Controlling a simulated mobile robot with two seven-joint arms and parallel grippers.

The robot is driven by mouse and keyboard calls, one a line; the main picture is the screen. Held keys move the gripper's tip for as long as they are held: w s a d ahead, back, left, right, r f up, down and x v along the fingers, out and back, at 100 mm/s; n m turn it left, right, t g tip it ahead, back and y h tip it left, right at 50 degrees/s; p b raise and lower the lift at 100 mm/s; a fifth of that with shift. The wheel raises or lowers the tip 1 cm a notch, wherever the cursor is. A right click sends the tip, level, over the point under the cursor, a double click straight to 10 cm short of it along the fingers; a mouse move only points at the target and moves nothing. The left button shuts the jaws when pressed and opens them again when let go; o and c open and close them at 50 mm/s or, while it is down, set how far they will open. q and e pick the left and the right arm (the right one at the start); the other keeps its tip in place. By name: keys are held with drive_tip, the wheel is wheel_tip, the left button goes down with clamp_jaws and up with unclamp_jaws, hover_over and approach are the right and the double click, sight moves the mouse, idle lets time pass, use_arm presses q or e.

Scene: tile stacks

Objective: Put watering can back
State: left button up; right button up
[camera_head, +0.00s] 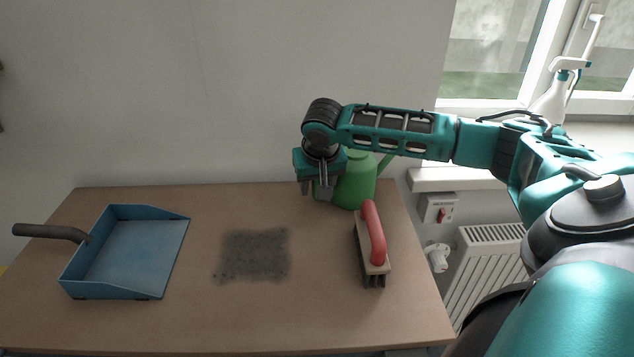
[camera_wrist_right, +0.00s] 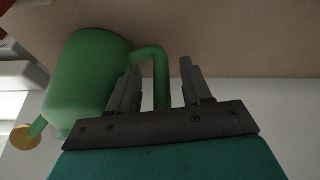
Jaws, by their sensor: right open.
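The green watering can (camera_head: 357,184) stands upright on the table near its back right edge, partly hidden behind my right gripper in the head view. My right gripper (camera_head: 318,190) points down at the can's left side. In the right wrist view the can (camera_wrist_right: 88,85) is at the left, and its handle (camera_wrist_right: 161,75) passes between the two open fingers of the gripper (camera_wrist_right: 158,85). The handle looks nearer the left finger; I cannot tell whether they touch. My left gripper is not in view.
The wooden table (camera_head: 200,325) carries a blue dustpan (camera_head: 130,255) at the left, a patch of dark dirt (camera_head: 254,254) in the middle and a red-handled brush (camera_head: 373,240) in front of the can. A spray bottle (camera_head: 551,100) stands on the windowsill (camera_head: 440,179) at right.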

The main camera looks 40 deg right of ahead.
drive_tip(key=v, duration=1.2)
drive_tip(key=shift+r, duration=0.1)
